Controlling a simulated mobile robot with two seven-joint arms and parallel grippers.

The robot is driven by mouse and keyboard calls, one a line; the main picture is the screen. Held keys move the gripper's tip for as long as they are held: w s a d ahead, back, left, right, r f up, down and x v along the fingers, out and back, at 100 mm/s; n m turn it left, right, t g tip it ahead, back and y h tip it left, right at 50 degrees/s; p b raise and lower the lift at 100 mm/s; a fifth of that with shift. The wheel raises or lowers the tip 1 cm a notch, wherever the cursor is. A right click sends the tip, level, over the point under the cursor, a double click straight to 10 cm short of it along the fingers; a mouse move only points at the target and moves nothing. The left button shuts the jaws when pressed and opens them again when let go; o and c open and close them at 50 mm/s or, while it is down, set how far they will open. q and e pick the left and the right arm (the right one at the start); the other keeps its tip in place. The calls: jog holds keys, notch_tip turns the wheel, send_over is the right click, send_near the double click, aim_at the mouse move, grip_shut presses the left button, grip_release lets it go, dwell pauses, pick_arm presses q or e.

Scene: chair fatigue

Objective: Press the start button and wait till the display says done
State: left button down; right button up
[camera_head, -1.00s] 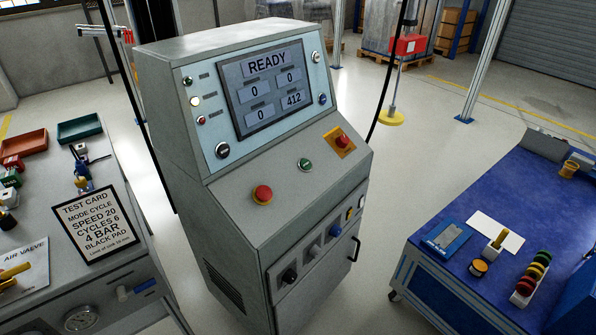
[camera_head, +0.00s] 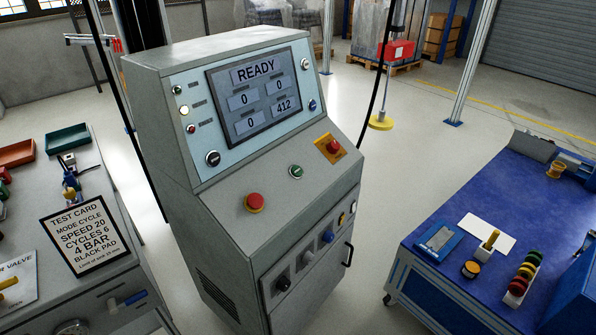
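The control cabinet (camera_head: 215,125) stands upright in the middle of the head view. Its display (camera_head: 262,92) reads READY, with 0, 0, 0 and 412 in its fields. On the sloped panel below, a green button (camera_head: 296,172) sits between a red mushroom button (camera_head: 254,202) on the left and another red button (camera_head: 331,146) on a yellow plate on the right. The green button's label is too small to read, so I cannot tell for sure that it is the start button. Neither of my grippers is in view.
At left, a grey bench holds a test card (camera_head: 85,231), trays and a blue valve. At right, a blue-topped table (camera_head: 450,205) holds a blue device, white card and coloured pads. Clear floor (camera_head: 385,165) lies between cabinet and table. A black cable hangs behind the cabinet.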

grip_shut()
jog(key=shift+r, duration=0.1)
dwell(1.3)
